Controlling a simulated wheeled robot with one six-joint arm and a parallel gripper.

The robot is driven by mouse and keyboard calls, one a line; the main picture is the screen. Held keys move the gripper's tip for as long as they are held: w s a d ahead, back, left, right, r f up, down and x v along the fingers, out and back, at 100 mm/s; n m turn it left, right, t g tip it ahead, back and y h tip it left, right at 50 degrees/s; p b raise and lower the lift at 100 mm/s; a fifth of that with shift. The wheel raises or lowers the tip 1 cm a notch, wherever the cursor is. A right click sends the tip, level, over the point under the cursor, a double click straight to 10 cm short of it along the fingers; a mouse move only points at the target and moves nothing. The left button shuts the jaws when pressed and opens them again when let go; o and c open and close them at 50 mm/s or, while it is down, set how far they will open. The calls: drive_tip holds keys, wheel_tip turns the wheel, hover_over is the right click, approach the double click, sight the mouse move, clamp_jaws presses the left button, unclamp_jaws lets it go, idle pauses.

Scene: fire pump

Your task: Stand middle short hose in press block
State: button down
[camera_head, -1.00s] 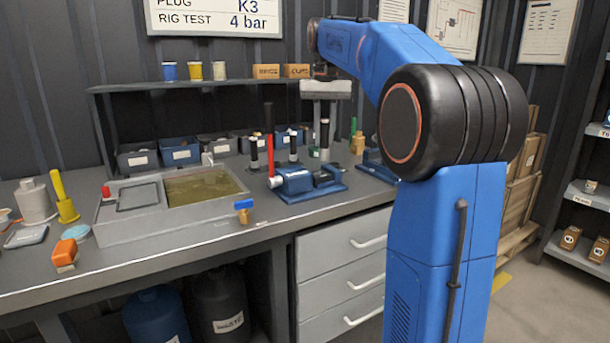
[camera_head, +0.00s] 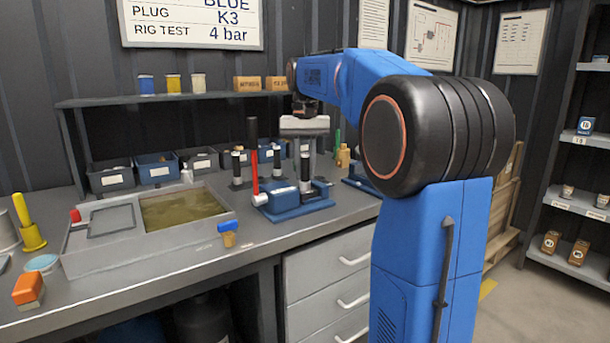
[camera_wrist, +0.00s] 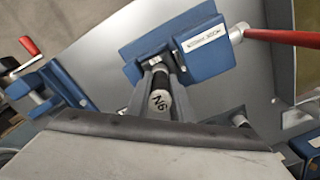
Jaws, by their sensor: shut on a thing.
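My gripper (camera_wrist: 160,76) is shut on a short black hose (camera_wrist: 160,101) with a pale, marked upper end; it stands upright between the fingers. In the head view the hose (camera_head: 305,165) hangs below my gripper (camera_head: 306,146), over the blue press block (camera_head: 292,206). Its lower end is at or just above the block; I cannot tell whether it is seated. In the wrist view the press block (camera_wrist: 180,45) lies just beyond the fingertips. Its red lever (camera_head: 252,155) stands up at the left.
Two other black hoses stand upright on the bench, one left of the lever (camera_head: 236,168) and one behind the block (camera_head: 276,160). A water tank (camera_head: 150,225) lies left.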

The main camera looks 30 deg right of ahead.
drive_tip(key=shift+f, duration=0.8)
drive_tip(key=shift+f, duration=0.15)
drive_tip(key=c, duration=1.6)
unclamp_jaws()
drive_tip(key=shift+o, duration=0.2)
wheel_tip(320, 180, up, 12)
drive_tip(key=shift+r, duration=0.15)
